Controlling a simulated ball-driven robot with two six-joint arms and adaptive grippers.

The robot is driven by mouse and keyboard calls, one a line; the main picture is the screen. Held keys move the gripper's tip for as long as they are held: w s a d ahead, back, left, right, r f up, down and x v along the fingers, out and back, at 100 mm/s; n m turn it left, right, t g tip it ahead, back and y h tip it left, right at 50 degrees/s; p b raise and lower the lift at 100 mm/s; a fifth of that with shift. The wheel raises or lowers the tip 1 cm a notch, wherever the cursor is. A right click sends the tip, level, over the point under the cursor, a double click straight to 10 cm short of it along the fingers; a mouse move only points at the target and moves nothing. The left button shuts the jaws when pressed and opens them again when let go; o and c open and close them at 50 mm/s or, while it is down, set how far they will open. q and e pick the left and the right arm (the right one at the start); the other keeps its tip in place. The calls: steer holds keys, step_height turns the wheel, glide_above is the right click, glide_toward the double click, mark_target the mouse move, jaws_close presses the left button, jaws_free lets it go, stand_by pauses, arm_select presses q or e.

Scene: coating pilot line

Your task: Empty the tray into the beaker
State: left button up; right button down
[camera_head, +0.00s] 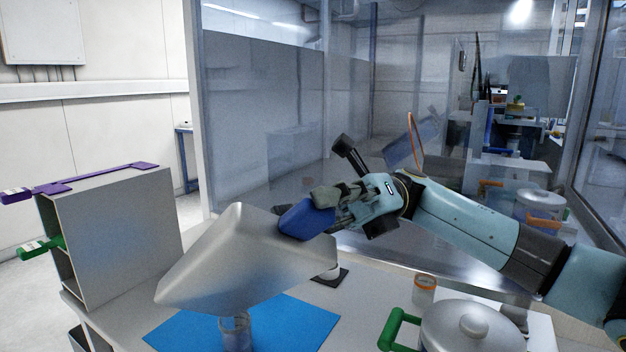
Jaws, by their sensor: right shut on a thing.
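The silver metal tray (225,265) is held up in the middle of the view, steeply tilted with its lower corner toward the left. Its inside faces away, so I cannot see its contents. My right gripper (322,201) is shut on the tray's blue handle (302,220) at its upper right end. A clear beaker (237,336) stands upright on the blue mat (295,328), below the tray in the picture. The tray's lower edge hides the beaker's top, and I cannot tell whether anything is falling into it. My left gripper is out of view.
A grey open-sided rack (125,225) with purple and green handles stands at the left. A lidded metal pot (470,328) with a green handle stands front right, near a small orange-rimmed jar (424,290). A dark pad (330,278) lies behind the mat. Glass panels stand behind the table.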

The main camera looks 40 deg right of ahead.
steer(key=s+a+f+n+t+h+b, duration=0.1)
steer(key=s+a+f+n+h+b, duration=0.15)
steer(key=s+f+b, duration=0.4)
steer(key=s+a+f+n+t+h+b, duration=0.1)
steer(key=a+f+n+h+b, duration=0.2)
steer(key=f, duration=0.7)
steer(key=s+a+f+n+t+h+b, duration=0.1)
steer(key=s+a+f+n+h+b, duration=0.15)
steer(key=f+b, duration=0.45)
steer(key=shift+m+y, duration=0.3)
steer(key=shift+m, duration=0.1)
steer(key=shift+s+a+r+p, duration=0.1)
steer(key=shift+s+r+p, duration=0.1)
steer(key=shift+r+p, duration=1)
steer(key=shift+s+r+p, duration=0.2)
steer(key=shift+r+p, duration=0.9)
steer(key=shift+p, duration=0.1)
